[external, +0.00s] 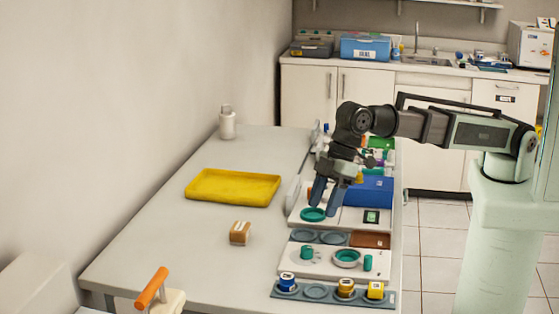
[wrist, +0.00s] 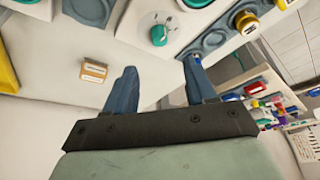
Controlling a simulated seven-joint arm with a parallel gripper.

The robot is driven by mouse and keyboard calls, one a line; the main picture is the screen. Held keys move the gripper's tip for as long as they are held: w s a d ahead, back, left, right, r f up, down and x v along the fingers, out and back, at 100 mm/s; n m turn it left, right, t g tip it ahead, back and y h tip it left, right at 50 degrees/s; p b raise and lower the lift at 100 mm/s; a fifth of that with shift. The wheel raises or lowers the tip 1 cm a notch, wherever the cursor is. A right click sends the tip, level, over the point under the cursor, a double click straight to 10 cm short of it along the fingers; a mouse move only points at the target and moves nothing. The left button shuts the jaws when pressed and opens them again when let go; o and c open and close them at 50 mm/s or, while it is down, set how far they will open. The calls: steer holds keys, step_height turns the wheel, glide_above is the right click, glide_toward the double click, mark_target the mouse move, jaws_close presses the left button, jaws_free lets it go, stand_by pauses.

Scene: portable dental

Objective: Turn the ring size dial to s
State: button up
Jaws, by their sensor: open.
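The ring size dial is most likely the teal knob (external: 307,252) with small marks around it on a white panel (external: 375,267) toward the front of the bench. In the wrist view the knob (wrist: 159,35) shows on the panel with a pointer line, but its letters are too small to read. My gripper (external: 322,209) is open and empty above the bench, behind the knob and over a teal disc (external: 312,214). In the wrist view my gripper (wrist: 161,66) has its fingers spread, with the knob beyond the tips and apart from them.
A teal-rimmed dish (external: 347,259) and a small teal cylinder (external: 368,263) stand right of the knob. A front rack (external: 316,291) holds several jars. A brown block (external: 239,233) and yellow tray (external: 232,188) lie left. The front left tabletop is largely clear.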

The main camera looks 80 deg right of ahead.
mark_target(307, 248)
steer(key=x, duration=1)
steer(key=shift+w+a+f, duration=0.1)
steer(key=shift+w+f, duration=0.05)
steer(key=shift+f, duration=0.2)
steer(key=shift+c, duration=0.2)
jaws_close()
steer(key=shift+m, duration=0.3)
steer(key=m+h, duration=0.1)
steer(key=m, duration=0.2)
steer(key=shift+a+m+t, duration=0.15)
steer(key=shift+m+t, duration=0.25)
steer(key=shift+m+h, duration=1.1)
steer(key=shift+m, duration=1.1)
